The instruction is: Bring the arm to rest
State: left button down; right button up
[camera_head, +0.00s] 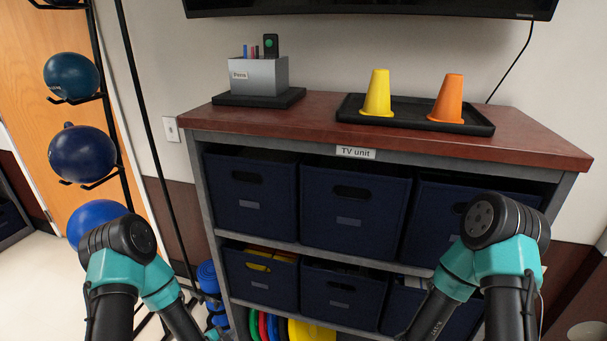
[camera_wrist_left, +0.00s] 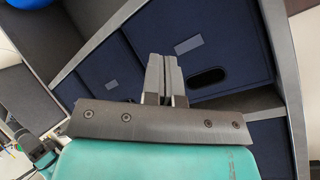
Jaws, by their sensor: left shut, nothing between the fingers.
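My left gripper (camera_wrist_left: 163,78) shows in the left wrist view with its two grey fingers closed together and nothing between them. Navy fabric bins stand behind the fingers in that view, apart from them as far as I can tell. In the head view my left arm (camera_head: 120,265) comes up from the lower left and folds back down, and its gripper is barely visible at the bottom edge. My right arm (camera_head: 500,255) is bent the same way at the lower right. My right gripper is outside the frames.
A TV unit (camera_head: 545,152) with navy bins (camera_head: 355,205) stands ahead. On its top are a grey pen box (camera_head: 260,76) and a black tray (camera_head: 480,124) with a yellow cone (camera_head: 377,95) and an orange cone (camera_head: 447,99). A ball rack with blue balls (camera_head: 82,157) stands left.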

pick_arm(q)
jog(key=s+d+n+g, duration=0.1)
jog(key=s+n+g, duration=0.9)
jog(key=s+n, duration=0.5)
jog(key=shift+s+f+y, duration=0.2)
jog(key=shift+s+y, duration=0.1)
jog(key=shift+s, duration=0.7)
